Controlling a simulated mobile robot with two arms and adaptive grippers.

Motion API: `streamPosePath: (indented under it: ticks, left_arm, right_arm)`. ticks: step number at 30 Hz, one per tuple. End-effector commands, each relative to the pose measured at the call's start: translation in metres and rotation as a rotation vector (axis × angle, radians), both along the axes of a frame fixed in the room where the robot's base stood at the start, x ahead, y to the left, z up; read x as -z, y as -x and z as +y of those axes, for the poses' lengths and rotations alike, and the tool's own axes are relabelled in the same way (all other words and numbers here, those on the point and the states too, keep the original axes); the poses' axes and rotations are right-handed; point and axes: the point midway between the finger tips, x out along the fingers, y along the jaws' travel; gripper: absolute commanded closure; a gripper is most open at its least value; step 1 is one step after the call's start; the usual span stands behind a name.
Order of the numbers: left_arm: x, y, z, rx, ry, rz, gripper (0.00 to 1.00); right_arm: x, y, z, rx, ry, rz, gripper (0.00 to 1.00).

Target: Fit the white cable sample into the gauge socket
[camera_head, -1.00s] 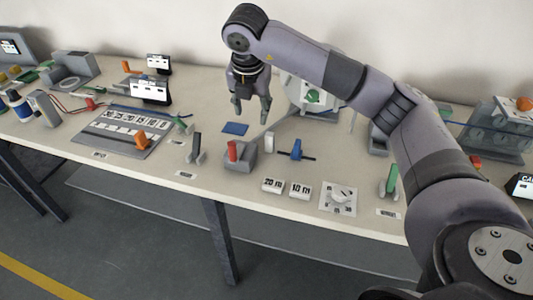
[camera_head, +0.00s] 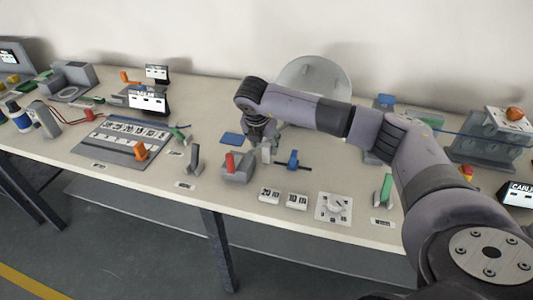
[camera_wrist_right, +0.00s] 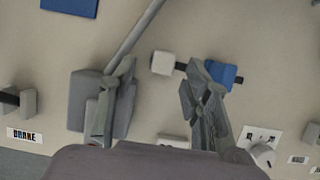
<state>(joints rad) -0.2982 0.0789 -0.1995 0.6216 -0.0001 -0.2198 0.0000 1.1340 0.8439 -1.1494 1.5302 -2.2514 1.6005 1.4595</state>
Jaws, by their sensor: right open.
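A small white block (camera_head: 266,151), probably the white cable sample, stands on the bench beside a blue block (camera_head: 292,159) on a dark rod. It also shows in the right wrist view (camera_wrist_right: 163,63), at one end of that dark rod. A grey block with a red part (camera_head: 238,168) stands to its left; I cannot tell whether this is the gauge socket. My right gripper (camera_wrist_right: 161,66) is open and empty, low over the bench. In the wrist view its fingertips appear on either side of the white block; contact cannot be made out. My left gripper is out of view.
Labelled white blocks (camera_head: 269,195) and a dial plate (camera_head: 333,208) lie near the front edge. A grey upright clip (camera_head: 194,158) stands at left. A blue pad (camera_head: 231,138) lies behind the grey block. A grey rod (camera_wrist_right: 136,35) runs diagonally near the left finger.

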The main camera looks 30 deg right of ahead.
Motion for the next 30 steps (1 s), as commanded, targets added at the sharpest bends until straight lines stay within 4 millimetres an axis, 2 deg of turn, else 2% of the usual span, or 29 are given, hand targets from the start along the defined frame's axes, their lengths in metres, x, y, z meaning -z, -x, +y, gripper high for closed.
streamPosePath:
  ticks: [4, 9, 17, 30]
  left_arm:
    - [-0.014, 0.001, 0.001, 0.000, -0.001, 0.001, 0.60]
    - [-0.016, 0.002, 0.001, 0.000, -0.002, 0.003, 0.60]
    - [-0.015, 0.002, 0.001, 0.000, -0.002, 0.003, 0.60]
    - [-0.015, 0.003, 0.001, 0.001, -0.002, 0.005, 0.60]
  right_arm:
    - [0.018, -0.004, -0.010, 0.003, 0.001, 0.005, 0.56]
    - [0.038, -0.009, -0.015, 0.001, 0.000, 0.003, 0.56]
    - [0.041, -0.010, -0.016, -0.001, 0.000, 0.002, 0.56]
    - [0.040, -0.010, -0.016, 0.000, 0.000, 0.001, 0.84]
